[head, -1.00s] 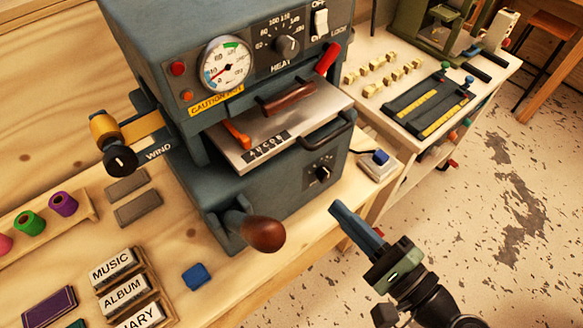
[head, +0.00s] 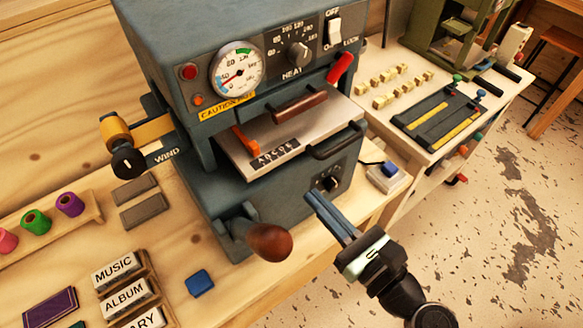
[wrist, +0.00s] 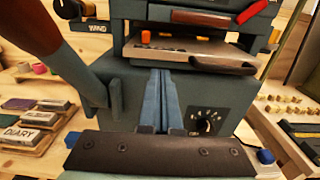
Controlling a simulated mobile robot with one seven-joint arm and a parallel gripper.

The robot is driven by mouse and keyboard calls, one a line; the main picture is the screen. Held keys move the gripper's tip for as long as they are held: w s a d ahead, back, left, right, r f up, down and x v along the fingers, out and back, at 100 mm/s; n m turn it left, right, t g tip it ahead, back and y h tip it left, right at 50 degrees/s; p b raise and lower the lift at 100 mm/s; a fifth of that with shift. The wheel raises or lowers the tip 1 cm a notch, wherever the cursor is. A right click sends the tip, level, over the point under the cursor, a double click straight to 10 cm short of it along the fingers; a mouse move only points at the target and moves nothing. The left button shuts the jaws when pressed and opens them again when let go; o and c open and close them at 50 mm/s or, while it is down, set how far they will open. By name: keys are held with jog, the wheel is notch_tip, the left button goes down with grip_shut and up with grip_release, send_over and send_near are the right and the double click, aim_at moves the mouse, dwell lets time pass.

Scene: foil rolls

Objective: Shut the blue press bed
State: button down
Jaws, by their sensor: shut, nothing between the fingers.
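The blue-grey press (head: 200,60) stands on the wooden bench. Its bed (head: 310,130), a silver plate with a line of type on it, sticks out of the front. A dark bar handle (head: 338,141) is on the bed's front edge; it also shows in the wrist view (wrist: 222,66). My gripper (head: 314,194) is shut and empty. In the head view its tips are in front of the press's lower body, below and left of the bed handle. In the wrist view the fingers (wrist: 162,74) point at the press front, just under the bed; contact is unclear.
A lever with a brown knob (head: 269,242) juts out at the press's lower left. A small box with a blue button (head: 386,172) sits to the right. Label blocks (head: 120,284) and a blue block (head: 200,283) lie on the front left bench. Open floor is at right.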

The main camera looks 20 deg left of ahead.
aim_at(280, 160)
jog(key=p+x, duration=0.1)
jog(key=x, duration=0.7)
jog(key=x, duration=0.4)
jog(key=shift+w+a+r, duration=0.1)
jog(key=shift+a, duration=0.05)
jog(key=shift+r, duration=0.1)
